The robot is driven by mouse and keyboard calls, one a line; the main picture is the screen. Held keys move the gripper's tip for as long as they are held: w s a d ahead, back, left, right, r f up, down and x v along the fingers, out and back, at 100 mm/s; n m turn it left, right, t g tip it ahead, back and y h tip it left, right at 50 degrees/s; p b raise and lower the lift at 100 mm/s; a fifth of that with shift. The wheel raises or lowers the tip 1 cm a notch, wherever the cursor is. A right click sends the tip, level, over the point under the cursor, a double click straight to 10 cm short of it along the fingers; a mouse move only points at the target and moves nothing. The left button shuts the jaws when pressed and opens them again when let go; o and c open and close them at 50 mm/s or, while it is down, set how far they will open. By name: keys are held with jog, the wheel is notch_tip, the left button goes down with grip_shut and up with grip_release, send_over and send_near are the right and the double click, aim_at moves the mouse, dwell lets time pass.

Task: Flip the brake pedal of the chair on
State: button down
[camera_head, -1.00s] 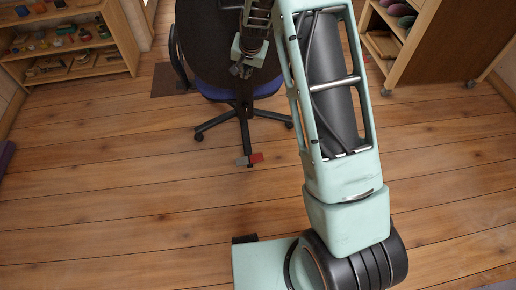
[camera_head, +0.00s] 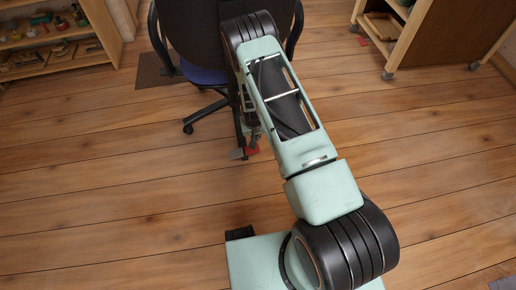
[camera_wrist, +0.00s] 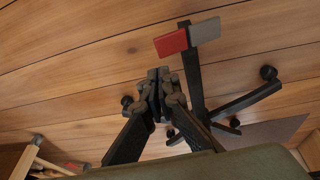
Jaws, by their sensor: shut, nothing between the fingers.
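The office chair (camera_head: 190,40) stands at the top of the head view, with a dark backrest, a blue seat and a black base. Its brake pedal has a red part (camera_head: 252,150) and a grey part (camera_head: 237,154) low on a base leg. The wrist view shows the red part (camera_wrist: 171,43) and the grey part (camera_wrist: 205,31) side by side. My gripper (camera_wrist: 158,74) is shut and empty, its tips near the red part with a small gap in the picture. In the head view my arm hides most of the gripper; its end shows close to the red part.
A wooden shelf (camera_head: 62,62) with small items is at the upper left. A wheeled wooden cabinet (camera_head: 425,42) is at the upper right. A dark mat (camera_head: 158,72) lies by the chair. The plank floor in front of the chair is clear.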

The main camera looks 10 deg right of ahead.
jog(key=b, duration=0.5)
send_near(258, 149)
jog(key=x, duration=0.5)
jog(key=shift+f, duration=0.1)
jog(key=shift+w+d+f+b, duration=0.1)
jog(key=shift+d+f+b, duration=0.1)
jog(key=shift+f+b, duration=0.35)
jog(key=shift+f, duration=0.1)
jog(key=shift+d+p, duration=0.15)
jog(key=shift+p, duration=0.35)
